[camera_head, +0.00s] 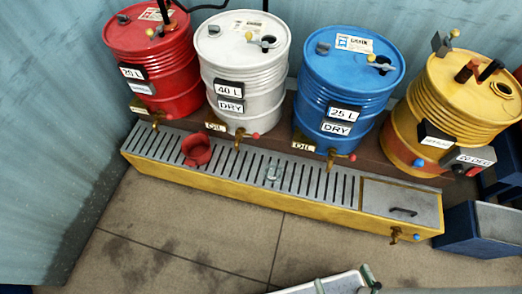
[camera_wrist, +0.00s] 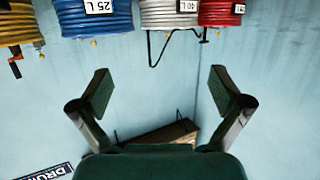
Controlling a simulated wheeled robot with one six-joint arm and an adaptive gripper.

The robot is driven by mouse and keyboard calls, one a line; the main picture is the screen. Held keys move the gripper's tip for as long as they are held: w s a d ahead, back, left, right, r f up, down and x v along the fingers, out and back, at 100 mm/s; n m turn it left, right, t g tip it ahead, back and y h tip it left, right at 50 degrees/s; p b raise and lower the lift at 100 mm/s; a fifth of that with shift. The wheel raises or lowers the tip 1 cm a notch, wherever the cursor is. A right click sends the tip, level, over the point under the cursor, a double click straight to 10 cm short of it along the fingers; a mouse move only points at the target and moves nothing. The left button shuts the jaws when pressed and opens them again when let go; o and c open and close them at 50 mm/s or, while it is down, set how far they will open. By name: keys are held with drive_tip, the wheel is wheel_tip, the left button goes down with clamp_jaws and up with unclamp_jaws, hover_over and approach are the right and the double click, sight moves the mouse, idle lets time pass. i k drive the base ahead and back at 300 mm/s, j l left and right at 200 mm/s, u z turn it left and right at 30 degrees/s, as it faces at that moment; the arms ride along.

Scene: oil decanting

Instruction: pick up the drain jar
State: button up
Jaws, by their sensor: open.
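A small clear, greyish vessel (camera_head: 272,173), which looks like the drain jar, stands on the slotted grate (camera_head: 312,181) in the head view, in front of the gap between the white and blue drums. It is too small to make out in detail. My gripper (camera_wrist: 160,92) shows in the wrist view with its two dark fingers spread wide. Nothing is between them but pale wall and a brown ledge-like piece behind. The gripper does not show clearly in the head view, and the jar does not show in the wrist view.
A red drum (camera_head: 150,65), white drum (camera_head: 242,70), blue drum (camera_head: 350,85) and yellow drum (camera_head: 455,105) stand behind the grate, with brass taps above it. A red cup-like vessel (camera_head: 197,150) sits left of the jar. A blue bin (camera_head: 470,235) stands right. The floor in front is mostly clear.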

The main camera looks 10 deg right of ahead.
sight(272, 172)
drive_tip(key=i+j+z, duration=0.25)
drive_tip(key=i+j, duration=0.25)
drive_tip(key=i+j+z, duration=0.3)
drive_tip(key=i+j, duration=0.2)
drive_tip(key=j, duration=0.15)
